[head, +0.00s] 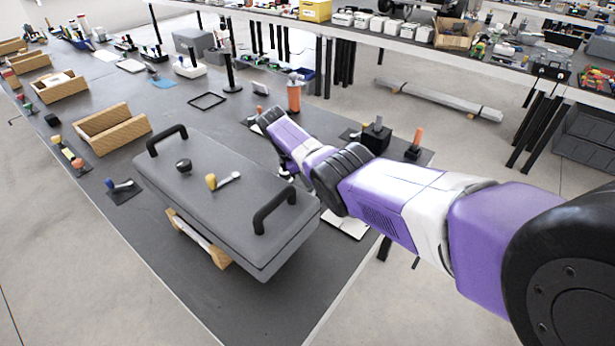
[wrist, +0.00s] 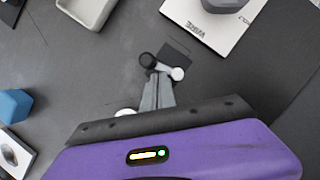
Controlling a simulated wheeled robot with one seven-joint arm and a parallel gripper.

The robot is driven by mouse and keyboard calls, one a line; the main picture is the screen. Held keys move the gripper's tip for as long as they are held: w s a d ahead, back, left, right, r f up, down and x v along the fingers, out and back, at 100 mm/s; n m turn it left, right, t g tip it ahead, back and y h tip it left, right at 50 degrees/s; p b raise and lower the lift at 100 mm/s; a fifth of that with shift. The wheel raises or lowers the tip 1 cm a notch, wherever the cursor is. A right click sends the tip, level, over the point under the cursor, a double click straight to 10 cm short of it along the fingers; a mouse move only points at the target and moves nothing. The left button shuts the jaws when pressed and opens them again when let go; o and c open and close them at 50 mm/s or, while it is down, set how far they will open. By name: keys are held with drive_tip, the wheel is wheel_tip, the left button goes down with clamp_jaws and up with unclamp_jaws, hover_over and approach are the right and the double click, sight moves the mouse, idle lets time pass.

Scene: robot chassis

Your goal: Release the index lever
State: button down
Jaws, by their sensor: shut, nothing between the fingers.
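In the wrist view, my gripper (wrist: 158,78) has its two grey fingers together, with nothing between them. The fingertips are at a small lever (wrist: 160,67) with a black ball knob and a pale round end, beside a dark square plate (wrist: 176,50). The fingers cover part of it, and I cannot tell whether they touch it. In the head view, my gripper (head: 287,172) is low over the bench, right of the grey chassis box, and that small lever is hidden. A yellow-knobbed lever (head: 222,180) lies on the chassis top. No label shows which lever is the index lever.
The chassis box (head: 190,205) has two black handles and a black knob (head: 183,166). An orange cylinder (head: 294,97) stands behind my arm.

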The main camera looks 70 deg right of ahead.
drive_tip(key=shift+a, duration=0.2)
idle(0.3)
drive_tip(key=p+v, duration=0.8)
drive_tip(key=v, duration=0.2)
drive_tip(key=shift+s+f, duration=0.1)
idle(0.5)
